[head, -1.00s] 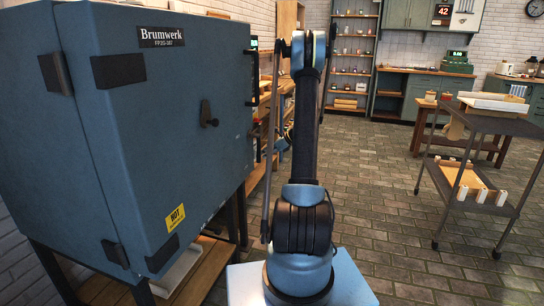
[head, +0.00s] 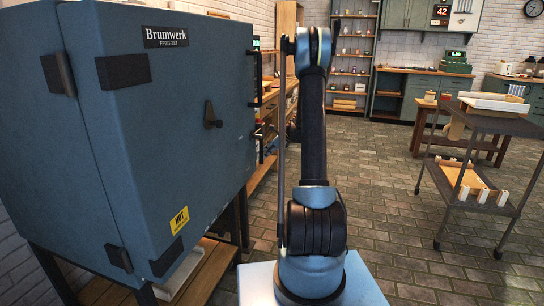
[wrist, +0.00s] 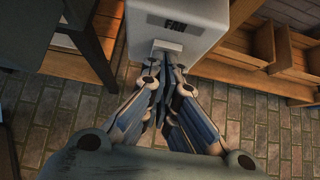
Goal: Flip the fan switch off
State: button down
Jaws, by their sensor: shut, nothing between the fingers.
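A pale grey box labelled FAN (wrist: 205,25) stands at the top middle of the wrist view. A small light piece that looks like its switch (wrist: 167,46) sits on its front, below the label. Whether the switch is up or down cannot be made out. My gripper (wrist: 165,75) is shut and empty. Its fingertips point at the box and lie just below the switch in the picture; whether they touch it is unclear. In the head view the fan box and my gripper cannot be made out.
A large blue Brumwerk kiln (head: 170,120) fills the left of the head view. A grey trolley (head: 490,120) stands at the right. Wooden shelving (wrist: 270,50) flanks the box in the wrist view, with a dark post (wrist: 82,35) at left. Tiled floor is clear at centre right.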

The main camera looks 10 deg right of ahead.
jog(key=shift+a, duration=0.1)
jog(key=shift+r, duration=0.8)
jog(key=v, duration=1.3)
jog(key=shift+d+f, duration=0.3)
jog(key=shift+s, duration=0.15)
